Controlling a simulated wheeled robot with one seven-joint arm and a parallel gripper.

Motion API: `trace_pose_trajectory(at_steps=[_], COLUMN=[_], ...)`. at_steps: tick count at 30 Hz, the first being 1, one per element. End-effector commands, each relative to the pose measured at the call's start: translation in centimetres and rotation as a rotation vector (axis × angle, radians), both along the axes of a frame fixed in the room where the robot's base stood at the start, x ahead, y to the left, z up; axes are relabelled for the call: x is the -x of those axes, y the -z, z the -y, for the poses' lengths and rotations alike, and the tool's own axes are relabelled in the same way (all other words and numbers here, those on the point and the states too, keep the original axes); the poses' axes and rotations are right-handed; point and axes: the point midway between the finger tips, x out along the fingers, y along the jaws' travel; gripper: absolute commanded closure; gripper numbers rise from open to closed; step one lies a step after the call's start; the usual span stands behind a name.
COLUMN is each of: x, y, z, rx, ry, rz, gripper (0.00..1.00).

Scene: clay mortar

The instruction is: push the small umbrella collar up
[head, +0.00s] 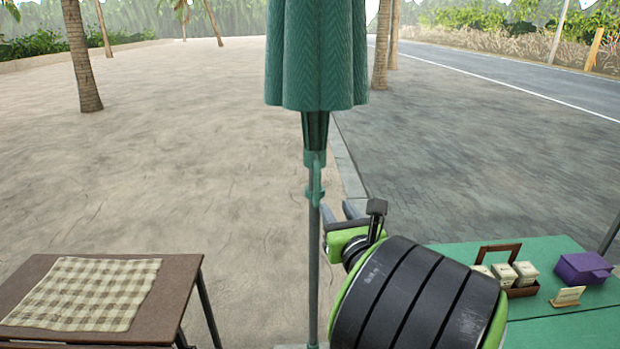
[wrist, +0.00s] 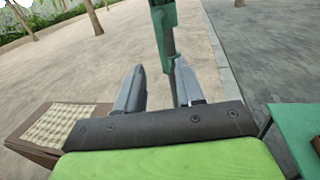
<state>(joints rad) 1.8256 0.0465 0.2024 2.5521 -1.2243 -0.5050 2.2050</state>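The umbrella (head: 316,55) is folded, its green canopy hanging around an upright grey pole (head: 314,265). The small green collar (head: 315,175) sits on the pole a short way below the canopy, with a handle-like lower part. My gripper (head: 340,212) is just right of the pole, slightly below the collar, and appears apart from it. In the wrist view, my gripper (wrist: 158,72) is open, with nothing gripped. The collar (wrist: 164,18) shows above the fingertips there, and the pole (wrist: 170,42) runs down near the right finger. I cannot tell the depth between fingers and pole.
A brown table (head: 170,300) with a checkered cloth (head: 85,292) stands at lower left. A green table (head: 560,325) at right holds a brown caddy (head: 522,291) and a purple box (head: 583,268). Open sandy ground lies behind the pole.

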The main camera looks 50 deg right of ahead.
Motion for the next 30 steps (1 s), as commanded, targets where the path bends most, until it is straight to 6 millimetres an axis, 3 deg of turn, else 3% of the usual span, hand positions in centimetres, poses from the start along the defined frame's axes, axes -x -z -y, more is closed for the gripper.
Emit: trace_pose_trajectory(at_steps=[1,8,18,24,30], x=[-0.8,-3.1,-9.7,-11.4,-11.5], y=[-0.8,-0.9,-0.6,-0.3,-0.2], z=[0.4,2.1,7.0,8.4,8.6], rx=[-0.007,-0.009,0.003,0.003,0.003], ry=[-0.007,-0.006,-0.007,-0.004,-0.002], rz=[0.000,-0.002,-0.004,-0.006,-0.006], gripper=[0.63,0.63,0.63,0.63,0.63])
